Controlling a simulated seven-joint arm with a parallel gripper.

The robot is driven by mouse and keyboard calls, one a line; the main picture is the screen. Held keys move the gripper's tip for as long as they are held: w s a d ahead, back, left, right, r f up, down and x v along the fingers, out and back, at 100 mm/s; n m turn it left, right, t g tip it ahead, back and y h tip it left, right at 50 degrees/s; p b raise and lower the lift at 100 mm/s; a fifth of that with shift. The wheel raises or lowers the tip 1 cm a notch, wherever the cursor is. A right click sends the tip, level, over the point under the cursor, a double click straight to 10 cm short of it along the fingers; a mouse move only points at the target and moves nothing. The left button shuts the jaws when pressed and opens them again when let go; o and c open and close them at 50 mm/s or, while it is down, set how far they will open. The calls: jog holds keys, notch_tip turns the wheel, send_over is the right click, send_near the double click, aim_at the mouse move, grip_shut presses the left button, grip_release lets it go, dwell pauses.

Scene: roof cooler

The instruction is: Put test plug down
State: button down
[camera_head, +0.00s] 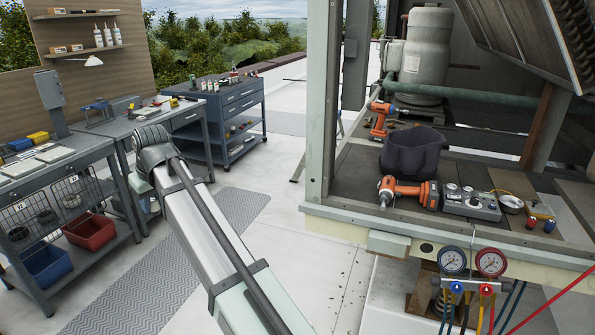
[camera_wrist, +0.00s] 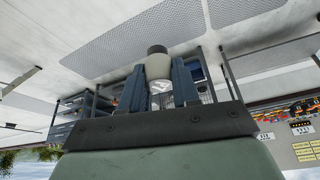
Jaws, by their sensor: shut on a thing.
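The test plug (camera_wrist: 158,68), a pale beige body with a dark cap, shows in the wrist view. My gripper (camera_wrist: 158,75) is shut on it, with one blue-grey finger on each side. A clear or shiny part shows below the body between the fingers. The plug appears held in the air, with floor and benches well beyond it. In the head view my arm reaches to the left toward the workbenches, and I cannot make out the gripper or the plug there.
A grey workbench (camera_head: 185,121) and a tool cart (camera_head: 239,97) stand at the left. At the right, the open cooler's deck holds a dark bucket (camera_head: 412,152), an orange drill (camera_head: 407,192) and a grey instrument box (camera_head: 470,204). Gauges (camera_head: 491,262) hang in front. Patterned mats lie on the floor.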

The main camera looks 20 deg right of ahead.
jog(key=d+f+m+h, duration=0.2)
jog(key=d+m, duration=0.4)
jog(key=d, duration=3)
jog(key=m+h, duration=0.1)
jog(key=m, duration=0.1)
send_over(449, 186)
jog(key=s, duration=0.1)
jog(key=shift+t, duration=0.3)
jog(key=shift+s+a+f, duration=0.1)
jog(key=shift+f, duration=4.6)
jog(key=shift+s+f, duration=0.1)
jog(key=shift+f, duration=0.55)
